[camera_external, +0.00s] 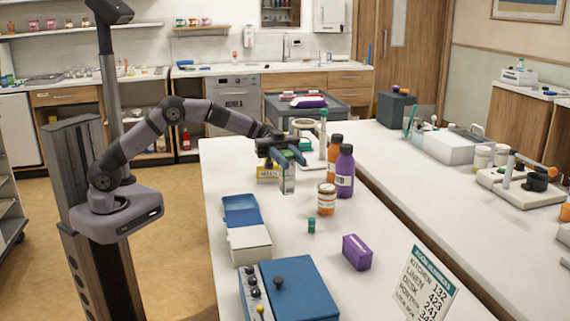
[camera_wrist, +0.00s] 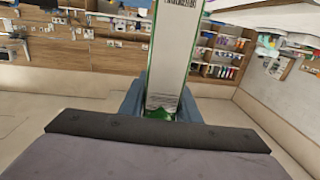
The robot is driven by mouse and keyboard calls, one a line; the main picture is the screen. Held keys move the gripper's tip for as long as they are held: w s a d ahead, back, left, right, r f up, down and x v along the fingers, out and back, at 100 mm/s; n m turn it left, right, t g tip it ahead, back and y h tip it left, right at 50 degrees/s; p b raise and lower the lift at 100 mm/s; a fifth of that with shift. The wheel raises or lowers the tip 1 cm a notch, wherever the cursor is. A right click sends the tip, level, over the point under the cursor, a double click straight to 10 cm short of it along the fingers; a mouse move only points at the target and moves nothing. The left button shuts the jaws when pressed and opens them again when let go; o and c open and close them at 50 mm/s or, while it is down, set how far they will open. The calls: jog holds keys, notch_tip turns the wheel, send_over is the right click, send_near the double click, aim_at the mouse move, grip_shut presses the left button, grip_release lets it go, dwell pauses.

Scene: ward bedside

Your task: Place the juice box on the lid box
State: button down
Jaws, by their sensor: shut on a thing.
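The juice box (camera_external: 287,180) is a small upright white and green carton near the far part of the white table. My gripper (camera_external: 284,154) is shut on its upper part. In the wrist view the carton (camera_wrist: 175,60) stands between the two blue-grey fingers (camera_wrist: 160,105). I cannot tell whether its base touches the table. The lid box (camera_external: 249,243) appears to be the white box with a blue part (camera_external: 241,210) behind it, left and nearer the camera than my gripper. Its top looks clear.
A yellow labelled item (camera_external: 267,173) is close left of the carton. An orange bottle (camera_external: 334,158), a purple bottle (camera_external: 345,172) and an orange jar (camera_external: 326,199) stand to its right. A green cap (camera_external: 311,225), purple box (camera_external: 357,252) and blue knobbed box (camera_external: 300,291) are nearer.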

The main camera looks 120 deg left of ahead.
jog(key=s+a+r+n+t+y+p, duration=0.2)
jog(key=s+a+r+n+y+p, duration=0.25)
jog(key=s+a+r, duration=0.4)
jog(key=s+a+r+n+t+y+p, duration=0.25)
jog(key=s+a+r+y, duration=0.35)
jog(key=s+a, duration=0.45)
jog(key=s+a+f+n+g+y, duration=0.25)
jog(key=a+f+n+y, duration=0.25)
jog(key=a+f+y, duration=0.35)
notch_tip(320, 180, down, 9)
jog(key=p, duration=0.1)
jog(key=shift+a+t+h+p, duration=0.3)
jog(key=shift+a+h+p, duration=0.1)
jog(key=shift+f, duration=0.2)
jog(key=c, duration=1.3)
grip_release()
jog(key=shift+c, duration=0.2)
